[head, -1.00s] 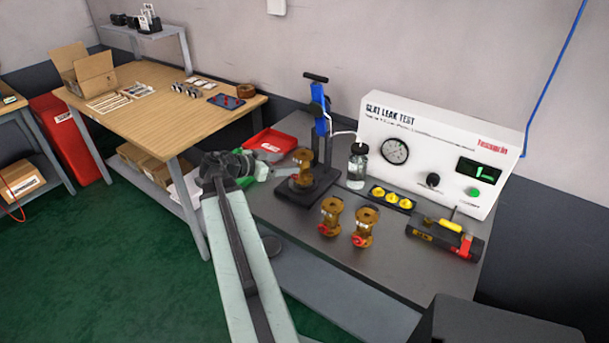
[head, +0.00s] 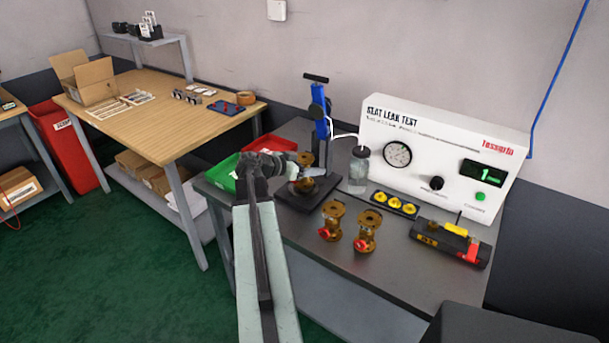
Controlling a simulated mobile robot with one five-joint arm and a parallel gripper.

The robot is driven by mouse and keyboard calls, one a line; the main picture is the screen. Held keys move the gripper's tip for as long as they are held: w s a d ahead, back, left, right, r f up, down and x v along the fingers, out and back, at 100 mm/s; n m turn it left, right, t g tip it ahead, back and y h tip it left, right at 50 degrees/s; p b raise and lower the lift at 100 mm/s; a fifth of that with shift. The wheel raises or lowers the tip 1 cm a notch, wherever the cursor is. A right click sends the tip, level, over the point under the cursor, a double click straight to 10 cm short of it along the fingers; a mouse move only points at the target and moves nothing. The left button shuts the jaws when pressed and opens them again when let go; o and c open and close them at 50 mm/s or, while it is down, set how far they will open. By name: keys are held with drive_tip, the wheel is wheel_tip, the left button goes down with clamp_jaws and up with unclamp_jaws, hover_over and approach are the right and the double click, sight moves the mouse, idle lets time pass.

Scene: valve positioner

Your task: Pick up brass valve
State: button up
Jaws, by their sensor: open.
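One brass valve (head: 308,180) stands on the black base of the clamp stand (head: 320,115). Two more brass valves with red parts stand upright on the grey bench, one at the left (head: 331,220) and one at the right (head: 367,231). My gripper (head: 298,167) is open. It reaches in from the left at the valve on the stand, and its fingers overlap that valve's upper part in the picture. Whether they touch it or lie around it I cannot tell. The gripper hides part of that valve.
The white seat leak tester (head: 430,150) stands at the back right, with a glass bottle (head: 359,172), a yellow-capped tray (head: 394,204) and a black, red and yellow tool (head: 450,243) near it. Red (head: 270,141) and green (head: 222,173) bins lie behind my arm.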

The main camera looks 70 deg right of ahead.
clamp_jaws()
drive_tip(key=shift+r, duration=0.1)
wheel_tip(320, 180, up, 10)
drive_tip(key=p, duration=1)
